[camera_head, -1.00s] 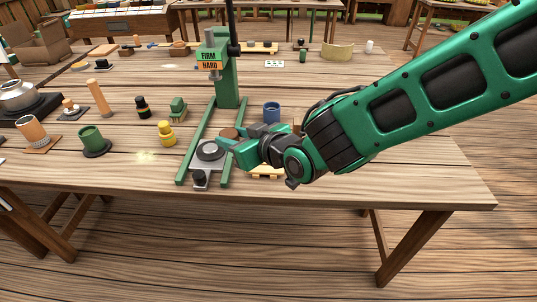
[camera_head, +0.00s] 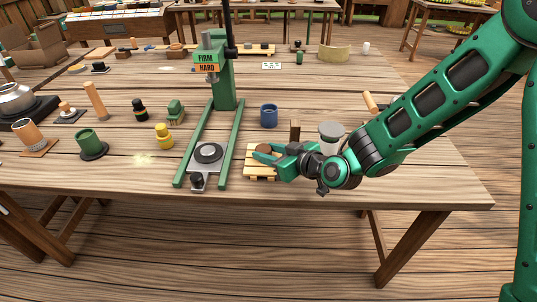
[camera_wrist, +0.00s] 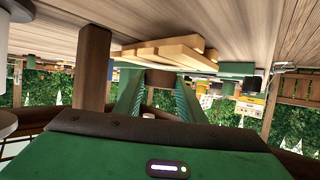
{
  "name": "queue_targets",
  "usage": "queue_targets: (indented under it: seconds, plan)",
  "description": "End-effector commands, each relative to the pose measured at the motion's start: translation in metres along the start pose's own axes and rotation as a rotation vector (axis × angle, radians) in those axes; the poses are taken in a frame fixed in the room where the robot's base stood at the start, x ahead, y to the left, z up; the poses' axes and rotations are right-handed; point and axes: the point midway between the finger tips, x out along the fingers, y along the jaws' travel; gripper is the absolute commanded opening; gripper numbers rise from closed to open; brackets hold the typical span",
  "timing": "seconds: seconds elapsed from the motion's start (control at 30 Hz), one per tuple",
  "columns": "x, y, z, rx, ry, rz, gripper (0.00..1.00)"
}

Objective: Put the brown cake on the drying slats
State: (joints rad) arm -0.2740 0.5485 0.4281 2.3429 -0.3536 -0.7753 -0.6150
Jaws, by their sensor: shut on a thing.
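The brown cake (camera_head: 263,149) is a small round disc between the fingers of my gripper (camera_head: 266,154). My gripper is shut on it. The drying slats (camera_head: 262,177) are pale wooden strips on the table, right of the green press, directly beneath the gripper. In the wrist view the cake (camera_wrist: 161,79) sits between the two green fingers, close to the slats (camera_wrist: 165,52). I cannot tell whether the cake touches the slats.
A blue cup (camera_head: 269,116) is behind the slats. A brown post (camera_head: 295,130) and a grey-topped container (camera_head: 331,133) stand close to the right. The table's front edge is near.

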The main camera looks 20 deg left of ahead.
Motion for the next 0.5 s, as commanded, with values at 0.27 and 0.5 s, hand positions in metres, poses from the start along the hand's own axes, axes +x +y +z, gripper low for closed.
queue_targets:
  seconds: [0.27, 0.5]
  plan:
    - [0.0035, -0.0001, 0.0081, -0.001, 0.001, 0.001, 0.14]
    - [0.0047, -0.0004, 0.0106, 0.000, 0.000, 0.000, 0.14]
